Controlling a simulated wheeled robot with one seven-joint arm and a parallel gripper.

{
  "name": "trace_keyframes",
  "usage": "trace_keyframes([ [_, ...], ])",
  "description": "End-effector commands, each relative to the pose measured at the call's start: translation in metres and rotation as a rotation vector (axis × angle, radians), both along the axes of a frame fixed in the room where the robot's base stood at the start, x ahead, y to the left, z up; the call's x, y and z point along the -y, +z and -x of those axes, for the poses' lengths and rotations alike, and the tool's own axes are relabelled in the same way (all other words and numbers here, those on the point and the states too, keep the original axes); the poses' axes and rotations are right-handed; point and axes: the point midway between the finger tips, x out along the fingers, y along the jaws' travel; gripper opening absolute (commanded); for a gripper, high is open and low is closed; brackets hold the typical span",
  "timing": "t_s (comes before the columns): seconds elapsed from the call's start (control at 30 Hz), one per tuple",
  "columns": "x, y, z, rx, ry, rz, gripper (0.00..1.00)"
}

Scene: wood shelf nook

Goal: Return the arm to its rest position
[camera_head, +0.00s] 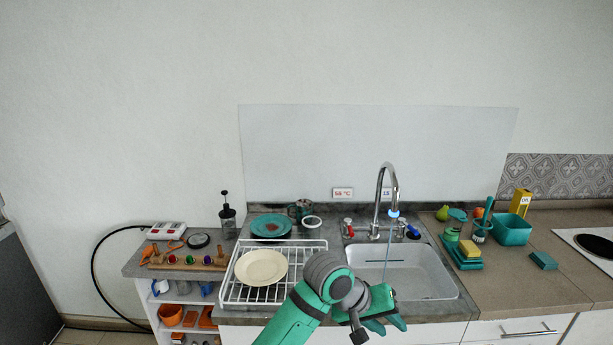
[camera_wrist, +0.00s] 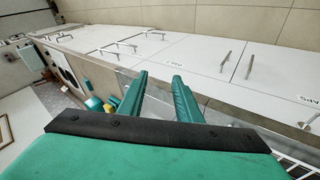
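My green arm reaches in from the bottom of the head view, in front of the sink. My gripper (camera_head: 388,323) is low at the counter's front edge, just in front of the sink basin (camera_head: 425,286). In the wrist view, my gripper (camera_wrist: 160,76) has its two green fingers apart, with nothing between them. Beyond the fingers are white cabinet fronts (camera_wrist: 205,62) and the floor. The gripper touches nothing that I can make out.
The faucet (camera_head: 379,190) runs a thin stream. A teal tub (camera_head: 511,230) and sponges stand right. A low shelf (camera_head: 128,268) stands left.

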Motion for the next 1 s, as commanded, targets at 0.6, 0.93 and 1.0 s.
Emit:
trace_keyframes([
  [0.6,0.087,-0.017,0.003,0.268,0.197,0.562,0.31],
  [0.93,0.070,-0.053,0.019,0.404,0.420,0.672,0.31],
  [1.0,0.062,-0.064,0.026,0.432,0.470,0.674,0.31],
])
